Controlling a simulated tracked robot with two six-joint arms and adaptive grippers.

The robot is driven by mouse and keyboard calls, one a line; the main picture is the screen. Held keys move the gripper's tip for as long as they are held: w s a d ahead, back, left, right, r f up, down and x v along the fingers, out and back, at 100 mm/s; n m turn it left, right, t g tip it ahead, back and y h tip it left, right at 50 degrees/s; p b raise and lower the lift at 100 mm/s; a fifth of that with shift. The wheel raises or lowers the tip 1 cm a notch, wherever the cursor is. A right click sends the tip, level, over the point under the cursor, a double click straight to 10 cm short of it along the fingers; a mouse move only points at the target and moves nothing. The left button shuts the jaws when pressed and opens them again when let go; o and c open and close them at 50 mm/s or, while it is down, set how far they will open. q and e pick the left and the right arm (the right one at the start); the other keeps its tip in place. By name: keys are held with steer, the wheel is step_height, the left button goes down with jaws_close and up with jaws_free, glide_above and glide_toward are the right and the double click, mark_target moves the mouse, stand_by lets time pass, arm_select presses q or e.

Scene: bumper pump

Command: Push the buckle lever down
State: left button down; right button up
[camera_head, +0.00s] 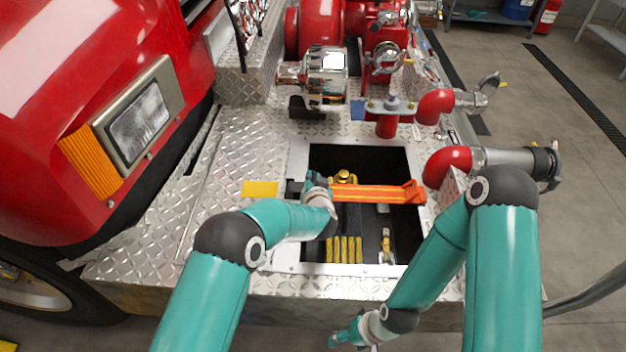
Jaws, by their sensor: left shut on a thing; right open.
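An orange strap (375,193) with yellow lines spans the open well in the bumper deck. Its right end is a red-orange block on the well's right rim. My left gripper (318,184) is at the strap's left end, by the well's left edge, and is shut there. The gripper and wrist hide what it holds, most likely the buckle end of the strap. I cannot make out the buckle lever separately. My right gripper (346,338) is open and empty, low in front of the bumper, well away from the strap.
The well (362,262) holds a brass fitting (344,176), yellow bars (344,249) and a small metal-and-yellow part (386,245). Red pipes (447,163) stand on the right, a chrome siren (327,76) behind. The red truck body (90,90) bounds the left.

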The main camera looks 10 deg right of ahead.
arm_select(q)
steer(key=shift+a, duration=0.1)
steer(key=c, duration=1.4)
jaws_free()
steer(key=shift+w+f, duration=0.1)
steer(key=shift+o, duration=1)
steer(key=shift+w+f, duration=0.1)
steer(key=v, duration=1.2)
